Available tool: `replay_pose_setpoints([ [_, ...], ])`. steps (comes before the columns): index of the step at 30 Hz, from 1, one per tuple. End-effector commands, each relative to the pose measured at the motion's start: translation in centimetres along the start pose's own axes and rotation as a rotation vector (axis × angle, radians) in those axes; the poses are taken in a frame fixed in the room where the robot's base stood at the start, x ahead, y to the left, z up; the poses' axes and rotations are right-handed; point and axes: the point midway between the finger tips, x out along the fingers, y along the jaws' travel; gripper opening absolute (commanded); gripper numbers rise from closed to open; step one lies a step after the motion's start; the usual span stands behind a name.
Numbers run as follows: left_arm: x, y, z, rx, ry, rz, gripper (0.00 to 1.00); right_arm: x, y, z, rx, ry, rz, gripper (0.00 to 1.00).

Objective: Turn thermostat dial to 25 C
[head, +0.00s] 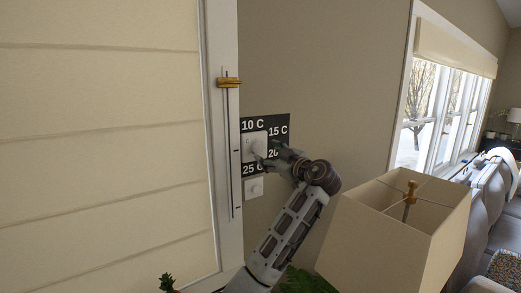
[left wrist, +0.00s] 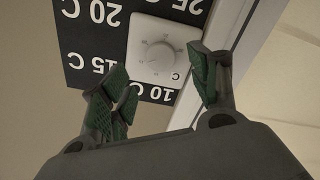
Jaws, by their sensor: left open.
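The thermostat (head: 250,141) is a white square unit on a black wall panel (head: 281,122) with white labels 10 C, 15 C, 20 C and 25 C. Its round white dial shows in the left wrist view (left wrist: 158,55), where the panel appears upside down. I cannot tell where the dial points. My left gripper (head: 266,154) is in front of the panel at the dial's right and partly hides the 20 C label. In the left wrist view its green-padded fingers (left wrist: 160,90) are spread and empty, with the dial beyond the gap between them. My right gripper is not in view.
A smaller white wall plate (head: 253,187) sits below the panel. A white frame (head: 226,150) with a vertical rod and a brass piece (head: 228,82) stands close at the left. A lampshade (head: 385,235) stands at the lower right, close to my left arm.

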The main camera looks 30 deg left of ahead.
Motion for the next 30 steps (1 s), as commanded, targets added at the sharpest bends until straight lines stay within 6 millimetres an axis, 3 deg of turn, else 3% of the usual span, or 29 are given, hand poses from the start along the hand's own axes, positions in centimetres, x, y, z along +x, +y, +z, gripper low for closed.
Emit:
replay_pose_setpoints([
  [13,5.2,0.0,-0.1,0.0,-0.001,-0.001,0.61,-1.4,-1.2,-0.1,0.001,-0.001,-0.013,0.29],
  [21,6.0,0.0,0.0,0.0,-0.001,0.0,0.61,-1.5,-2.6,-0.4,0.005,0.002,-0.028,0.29],
  [27,6.0,0.0,0.0,0.0,-0.001,0.0,0.61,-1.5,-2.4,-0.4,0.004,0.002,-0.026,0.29],
  [30,6.0,0.0,0.0,0.0,-0.001,0.0,0.48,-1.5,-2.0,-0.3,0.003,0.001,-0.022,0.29],
])
